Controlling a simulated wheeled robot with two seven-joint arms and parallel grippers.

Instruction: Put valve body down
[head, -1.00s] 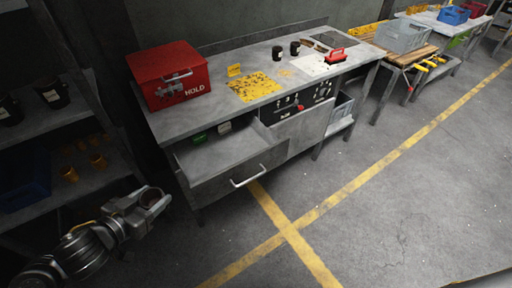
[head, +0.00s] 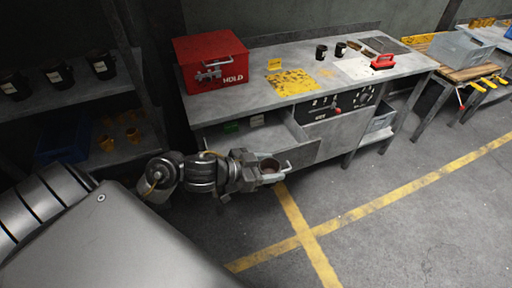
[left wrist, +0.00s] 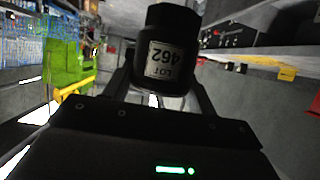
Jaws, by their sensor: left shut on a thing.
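A valve body (left wrist: 166,55), a dark cylinder with a pale label reading LOT 462, is between the fingers of my left gripper (left wrist: 160,92) in the left wrist view. The label appears upside down there. In the head view my left gripper (head: 262,170) is shut on the valve body (head: 270,165), whose brownish open top shows. My right gripper is not in view.
The grey workbench (head: 262,105) carries a red HOLD box (head: 210,62), a yellow patch (head: 292,82), two dark cylinders (head: 321,53) and a red-handled tool (head: 383,62). A shelf at left holds dark labelled cylinders (head: 58,75). Bare worktop shows around the yellow patch.

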